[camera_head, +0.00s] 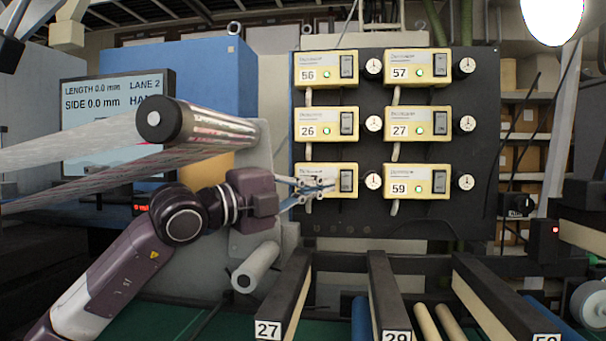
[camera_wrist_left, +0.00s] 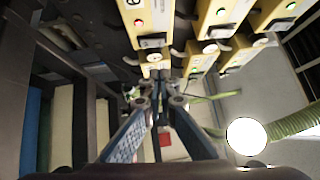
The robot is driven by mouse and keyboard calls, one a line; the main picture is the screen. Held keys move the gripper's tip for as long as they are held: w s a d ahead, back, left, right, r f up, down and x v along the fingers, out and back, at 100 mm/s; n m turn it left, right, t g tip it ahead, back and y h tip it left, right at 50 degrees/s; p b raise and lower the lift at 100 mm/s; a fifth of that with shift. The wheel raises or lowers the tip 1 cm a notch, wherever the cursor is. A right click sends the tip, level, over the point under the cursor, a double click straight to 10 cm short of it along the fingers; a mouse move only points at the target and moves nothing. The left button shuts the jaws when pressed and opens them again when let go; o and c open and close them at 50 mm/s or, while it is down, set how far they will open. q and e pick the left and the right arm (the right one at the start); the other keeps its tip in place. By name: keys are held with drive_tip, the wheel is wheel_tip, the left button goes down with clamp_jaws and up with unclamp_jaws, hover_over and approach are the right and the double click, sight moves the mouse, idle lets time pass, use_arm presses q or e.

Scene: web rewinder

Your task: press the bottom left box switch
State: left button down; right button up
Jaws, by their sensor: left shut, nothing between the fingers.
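The bottom left box (camera_head: 312,170) is a yellow unit on a dark panel, in the lowest row of a grid two boxes wide. Its dark rocker switch (camera_head: 347,181) is on its right side, with a small round dial just beyond. My left gripper (camera_head: 326,187) is shut and empty. Its fingers reach from the left across the front of this box and hide part of its face and label. The tips are just left of the switch; I cannot tell if they touch the box. The shut fingers (camera_wrist_left: 157,92) also show in the left wrist view, pointing toward yellow boxes. My right gripper is out of view.
Boxes labelled 56 (camera_head: 320,72), 57 (camera_head: 413,75), 26 (camera_head: 320,129), 27 (camera_head: 415,130) and 59 (camera_head: 415,187) surround it. A roller (camera_head: 190,124) with web stands above my left arm. Dark rails (camera_head: 387,295) project below the panel.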

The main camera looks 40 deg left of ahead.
sight(350, 177)
use_arm(q)
drive_tip(key=w+p, duration=0.1)
drive_tip(key=w, duration=0.1)
drive_tip(key=w+p, duration=0.1)
drive_tip(key=w, duration=0.1)
drive_tip(key=w+r+p, duration=0.1)
drive_tip(key=w+p, duration=0.1)
drive_tip(key=shift+w+a, duration=0.2)
drive_tip(key=shift+a, duration=0.1)
drive_tip(key=shift+w+f, duration=0.15)
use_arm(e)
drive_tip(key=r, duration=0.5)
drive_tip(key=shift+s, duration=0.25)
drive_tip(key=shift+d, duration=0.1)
